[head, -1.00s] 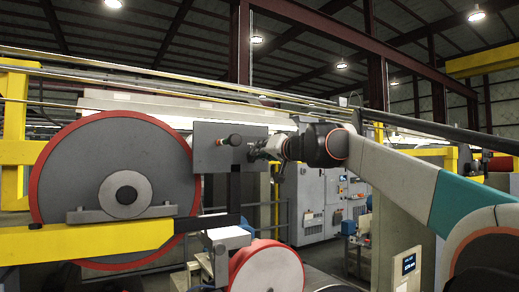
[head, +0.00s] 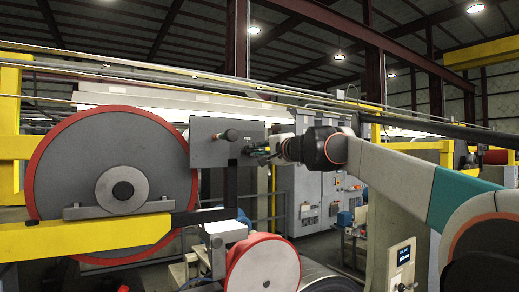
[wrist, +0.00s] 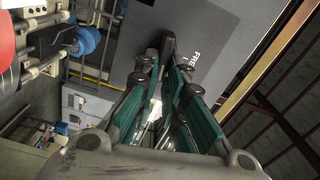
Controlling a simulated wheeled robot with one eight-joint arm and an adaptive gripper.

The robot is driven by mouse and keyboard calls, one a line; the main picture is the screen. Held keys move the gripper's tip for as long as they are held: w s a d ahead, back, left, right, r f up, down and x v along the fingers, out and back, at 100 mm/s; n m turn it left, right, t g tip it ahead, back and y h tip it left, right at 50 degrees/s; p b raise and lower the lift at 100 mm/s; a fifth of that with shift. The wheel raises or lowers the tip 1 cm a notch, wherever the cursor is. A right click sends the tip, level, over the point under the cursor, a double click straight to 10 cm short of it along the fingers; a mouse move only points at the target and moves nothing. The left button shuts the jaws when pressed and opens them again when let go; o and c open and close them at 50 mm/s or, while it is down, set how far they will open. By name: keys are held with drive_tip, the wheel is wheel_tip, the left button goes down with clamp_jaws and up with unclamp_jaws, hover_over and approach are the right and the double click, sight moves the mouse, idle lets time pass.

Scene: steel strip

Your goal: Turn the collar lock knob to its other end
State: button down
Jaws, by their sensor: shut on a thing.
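A grey panel (head: 208,150) stands in the middle of the head view. A dark knob (head: 230,135) with a coppery end sticks out of its upper middle, left of my fingers and apart from them. My gripper (head: 251,149) reaches in from the right to the panel's lower right part. In the wrist view my gripper (wrist: 157,50) has its fingers drawn close together against the grey panel (wrist: 228,25), beside lettering that begins "FRE". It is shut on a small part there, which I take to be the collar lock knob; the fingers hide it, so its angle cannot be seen.
A large grey disc with a red rim (head: 75,150) stands left, behind a yellow beam (head: 90,236). A smaller red roll (head: 262,265) is below the panel. Long rails (head: 300,97) cross above my arm. Grey cabinets (head: 310,195) stand behind.

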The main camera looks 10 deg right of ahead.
drive_tip(key=shift+f+m, duration=0.2)
drive_tip(key=shift+m, duration=0.5)
drive_tip(key=c, duration=1.7)
unclamp_jaws()
drive_tip(key=shift+d, duration=0.1)
drive_tip(key=v, duration=1.2)
drive_tip(key=shift+s, duration=0.1)
